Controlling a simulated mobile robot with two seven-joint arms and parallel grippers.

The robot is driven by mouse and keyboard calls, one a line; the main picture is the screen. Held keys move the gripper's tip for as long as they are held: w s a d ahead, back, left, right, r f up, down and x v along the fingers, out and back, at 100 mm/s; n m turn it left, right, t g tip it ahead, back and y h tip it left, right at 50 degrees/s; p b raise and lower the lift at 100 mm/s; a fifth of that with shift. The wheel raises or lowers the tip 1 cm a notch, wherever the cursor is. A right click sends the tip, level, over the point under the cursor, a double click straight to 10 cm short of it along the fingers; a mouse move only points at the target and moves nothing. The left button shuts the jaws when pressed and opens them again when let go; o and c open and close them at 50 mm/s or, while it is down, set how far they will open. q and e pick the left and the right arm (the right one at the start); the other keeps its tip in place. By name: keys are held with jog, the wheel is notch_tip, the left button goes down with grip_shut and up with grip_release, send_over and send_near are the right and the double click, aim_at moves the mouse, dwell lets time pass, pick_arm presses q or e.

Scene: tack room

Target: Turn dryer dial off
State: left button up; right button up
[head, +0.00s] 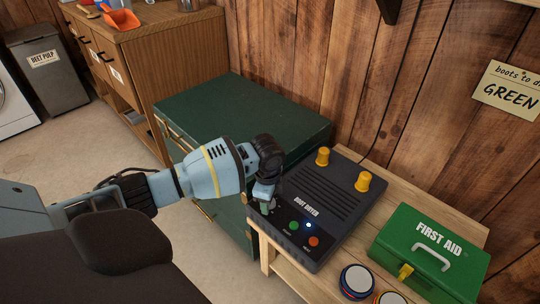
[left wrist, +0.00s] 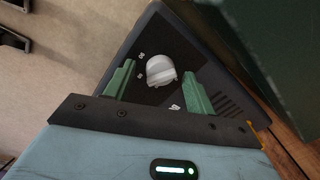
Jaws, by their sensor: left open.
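The boot dryer (head: 322,212) is a dark box with ribs on top and two yellow pegs, standing on a wooden bench. Its pale grey dial (left wrist: 162,70) shows in the left wrist view, with small white marks around it that are too small to read. My left gripper (head: 265,204) is over the dryer's front left corner and hides most of the dial in the head view. Its green fingers are open, one on each side of the dial, with visible gaps. My right gripper is not in view.
A green first aid box (head: 430,255) and round tins (head: 357,281) stand on the bench (head: 450,212) at right. A dark green chest (head: 240,112) stands behind my left arm.

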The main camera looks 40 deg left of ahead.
pick_arm(q)
jog(key=shift+f, duration=0.15)
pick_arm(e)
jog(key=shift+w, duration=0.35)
pick_arm(q)
jog(key=shift+c, duration=0.2)
